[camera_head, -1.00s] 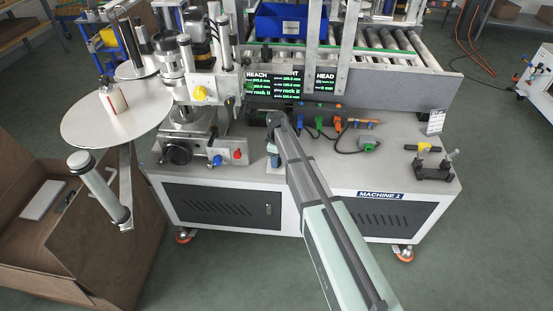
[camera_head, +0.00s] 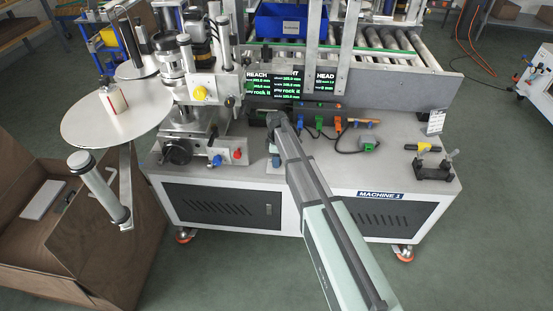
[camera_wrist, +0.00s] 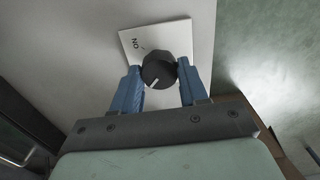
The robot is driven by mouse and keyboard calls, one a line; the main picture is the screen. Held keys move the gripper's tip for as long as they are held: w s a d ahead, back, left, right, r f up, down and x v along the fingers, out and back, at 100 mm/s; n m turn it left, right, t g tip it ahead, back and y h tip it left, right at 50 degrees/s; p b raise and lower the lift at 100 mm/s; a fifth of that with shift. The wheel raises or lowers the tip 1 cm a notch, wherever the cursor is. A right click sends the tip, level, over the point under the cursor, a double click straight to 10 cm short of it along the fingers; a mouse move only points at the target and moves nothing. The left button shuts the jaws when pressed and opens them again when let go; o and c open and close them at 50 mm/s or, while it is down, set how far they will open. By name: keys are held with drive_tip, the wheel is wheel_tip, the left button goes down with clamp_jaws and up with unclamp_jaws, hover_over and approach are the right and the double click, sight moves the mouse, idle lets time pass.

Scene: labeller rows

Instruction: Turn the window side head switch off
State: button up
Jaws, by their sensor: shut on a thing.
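The head switch is a black round knob (camera_wrist: 158,70) with a white pointer line, on a white plate (camera_wrist: 171,37) in the wrist view. The pointer line points to the lower left of that view. An "ON" mark, seen turned round, is on the plate at the knob's upper left. My gripper (camera_wrist: 158,75) has its two blue fingers on either side of the knob, shut on it. In the head view my gripper (camera_head: 274,158) is at the front of the machine's top, left of centre, and my arm hides the knob.
The machine top (camera_head: 315,172) carries a black connector block (camera_head: 318,118) with coloured plugs and a black fixture (camera_head: 434,168) at the right. Small red and blue knobs stand left of my gripper. Dark screens (camera_head: 289,83) with green text stand behind.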

drive_tip(key=o, duration=1.1)
drive_tip(key=shift+c, duration=0.2)
wheel_tip(320, 180, up, 14)
drive_tip(key=shift+f, duration=0.1)
